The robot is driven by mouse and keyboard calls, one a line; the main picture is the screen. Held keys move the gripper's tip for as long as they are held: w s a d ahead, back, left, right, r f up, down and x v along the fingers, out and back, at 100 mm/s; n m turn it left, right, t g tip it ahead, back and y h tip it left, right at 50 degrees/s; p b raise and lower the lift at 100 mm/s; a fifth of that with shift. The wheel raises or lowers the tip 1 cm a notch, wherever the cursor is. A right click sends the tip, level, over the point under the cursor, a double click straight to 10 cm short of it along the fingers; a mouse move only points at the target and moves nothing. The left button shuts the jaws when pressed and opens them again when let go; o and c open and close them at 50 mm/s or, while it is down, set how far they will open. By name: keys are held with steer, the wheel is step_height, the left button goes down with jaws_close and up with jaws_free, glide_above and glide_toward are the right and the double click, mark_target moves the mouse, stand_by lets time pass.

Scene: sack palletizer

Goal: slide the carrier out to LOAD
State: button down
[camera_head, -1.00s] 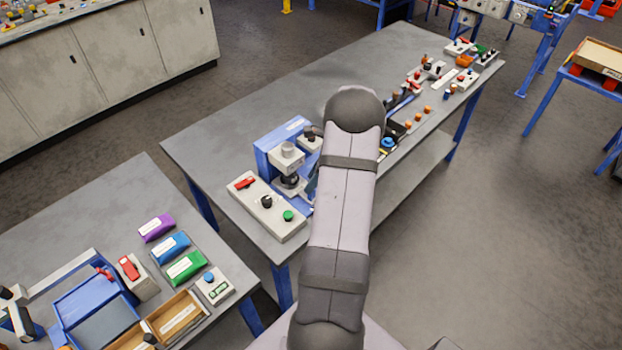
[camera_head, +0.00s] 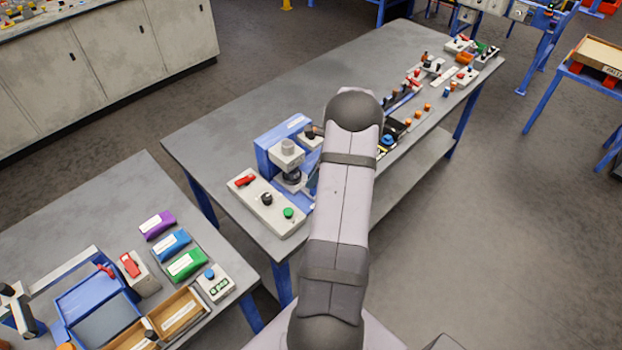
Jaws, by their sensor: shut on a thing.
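My gripper is not visible; my own raised arm stands in front of the middle of the far bench and hides what is behind it. I cannot pick out the carrier or a LOAD marking with certainty. A blue-framed machine (camera_head: 267,149) with a grey press-like head (camera_head: 287,156) stands on the bench to the left of my arm. Its right side is partly covered by the arm. A dark part with a blue knob (camera_head: 387,140) shows just right of the arm.
A control box (camera_head: 267,206) with red, black and green controls sits at the front bench edge. Small fixtures (camera_head: 464,60) line the bench's far right. The near-left bench holds purple, blue and green packs (camera_head: 187,264), a blue tray and wooden boxes (camera_head: 181,313). The bench's back left is clear.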

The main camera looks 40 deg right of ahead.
steer(key=d+b, duration=0.1)
steer(key=d, duration=0.7)
steer(key=c, duration=1.6)
jaws_free()
steer(key=shift+c, duration=0.2)
steer(key=shift+b, duration=0.3)
steer(key=b+v, duration=0.2)
steer(key=v, duration=0.5)
steer(key=shift+r, duration=0.25)
